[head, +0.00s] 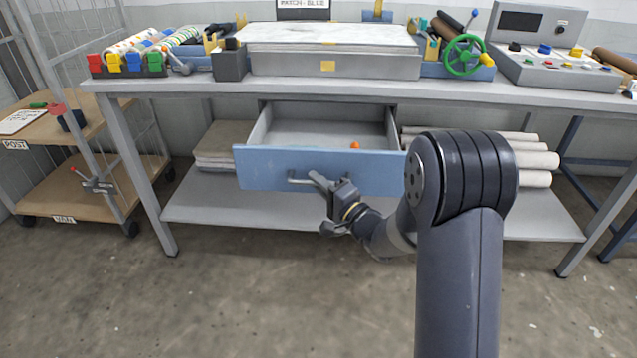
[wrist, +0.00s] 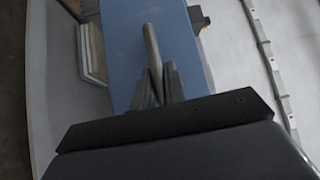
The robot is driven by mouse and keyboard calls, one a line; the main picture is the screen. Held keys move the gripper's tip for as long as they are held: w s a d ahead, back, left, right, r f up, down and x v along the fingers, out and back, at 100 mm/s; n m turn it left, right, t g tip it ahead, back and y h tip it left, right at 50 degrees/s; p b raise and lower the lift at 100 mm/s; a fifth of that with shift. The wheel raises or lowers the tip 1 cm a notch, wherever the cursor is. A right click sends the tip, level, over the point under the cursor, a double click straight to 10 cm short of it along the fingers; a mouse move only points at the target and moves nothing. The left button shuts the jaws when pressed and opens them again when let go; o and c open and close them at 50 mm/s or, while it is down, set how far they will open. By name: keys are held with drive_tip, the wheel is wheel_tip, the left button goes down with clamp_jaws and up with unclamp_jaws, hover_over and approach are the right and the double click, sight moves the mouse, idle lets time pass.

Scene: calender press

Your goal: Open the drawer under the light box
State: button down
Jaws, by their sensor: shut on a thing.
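The drawer (head: 245,168) under the light box (head: 330,64) has a blue front and stands pulled out, with its grey inside showing. A small orange thing (head: 355,145) lies in it. The drawer's bar handle (head: 296,181) is on the front, and its right part is hidden by my gripper. My gripper (head: 318,181) is shut on the handle. In the wrist view the two fingers of my gripper (wrist: 160,84) close around the handle (wrist: 151,45), against the blue drawer front (wrist: 185,45).
A shelf (head: 200,205) below holds a stack of sheets (head: 222,145) at left and several white rolls (head: 535,160) at right. A wooden cart (head: 75,185) stands left. The bench top carries a green handwheel (head: 463,55) and a control panel (head: 550,73). The floor in front is clear.

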idle(0.3)
drive_tip(key=c, duration=1.5)
unclamp_jaws()
drive_tip(key=shift+o, duration=0.2)
drive_tip(key=v, duration=1.1)
drive_tip(key=shift+p, duration=0.45)
drive_tip(key=shift+a, duration=0.15)
drive_tip(key=b+x, duration=0.1)
drive_tip(key=x, duration=1)
drive_tip(key=shift+w, duration=0.45)
